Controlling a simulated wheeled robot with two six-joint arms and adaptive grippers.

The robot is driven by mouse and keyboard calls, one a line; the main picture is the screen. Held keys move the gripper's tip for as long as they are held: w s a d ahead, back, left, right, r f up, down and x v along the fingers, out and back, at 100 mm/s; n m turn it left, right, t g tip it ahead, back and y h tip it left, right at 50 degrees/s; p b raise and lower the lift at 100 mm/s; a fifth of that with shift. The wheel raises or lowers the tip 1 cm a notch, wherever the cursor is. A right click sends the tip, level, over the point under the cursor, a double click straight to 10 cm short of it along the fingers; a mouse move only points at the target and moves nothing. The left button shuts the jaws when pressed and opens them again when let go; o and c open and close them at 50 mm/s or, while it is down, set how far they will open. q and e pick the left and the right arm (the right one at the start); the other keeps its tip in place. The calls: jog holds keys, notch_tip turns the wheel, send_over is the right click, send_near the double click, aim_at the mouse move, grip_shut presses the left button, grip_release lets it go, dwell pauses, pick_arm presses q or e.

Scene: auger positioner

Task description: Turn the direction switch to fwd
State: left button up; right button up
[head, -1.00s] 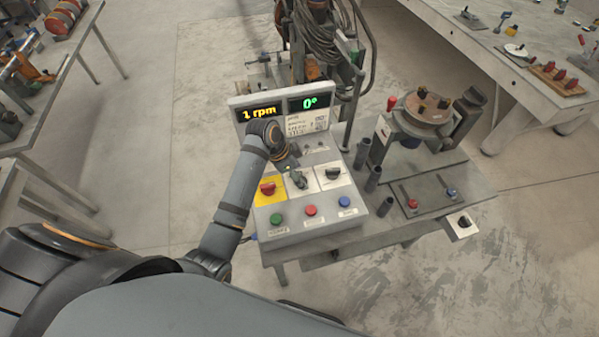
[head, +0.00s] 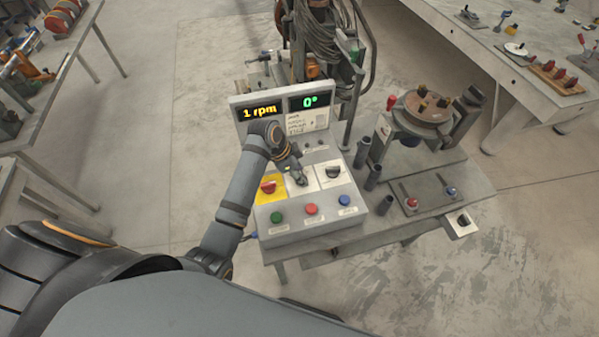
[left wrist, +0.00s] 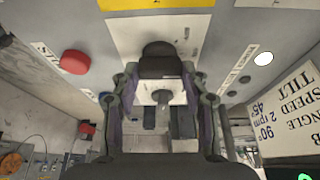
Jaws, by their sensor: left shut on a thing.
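The control box (head: 318,215) stands on a grey table, with three rotary switches in a row. My left gripper (head: 299,180) comes down on the middle switch, on a white plate; it mostly hides that switch in the head view. In the left wrist view the dark switch knob (left wrist: 160,62) on its white plate sits between the fingers of my left gripper (left wrist: 163,95), which is shut on it. Its labels are too small or hidden to read, so I cannot tell its setting. The displays read 1 rpm (head: 260,112) and 0° (head: 311,102). My right gripper is out of view.
A red switch on a yellow plate (head: 268,187) lies left of the gripper, and a black switch (head: 333,171) lies right. Green (head: 277,217), red (head: 311,209) and blue (head: 344,200) buttons line the front. A round positioner table (head: 428,107) stands to the right.

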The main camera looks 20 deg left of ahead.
pick_arm(q)
jog(key=shift+r+m+g+p, duration=0.15)
jog(key=shift+m+g+p, duration=0.25)
jog(key=shift+m+p, duration=0.3)
jog(key=shift+w+m+g, duration=0.1)
jog(key=shift+m+g, duration=0.2)
jog(key=shift+m, duration=0.6)
jog(key=shift+w+m+g+h+p, duration=0.1)
jog(key=shift+m+g+h+p, duration=0.25)
jog(key=shift+m, duration=0.85)
jog(key=shift+m+g, duration=0.65)
jog(key=shift+m, duration=0.85)
jog(key=o, duration=1.1)
jog(key=shift+o, duration=0.2)
jog(key=v, duration=0.7)
jog(key=shift+a, duration=0.15)
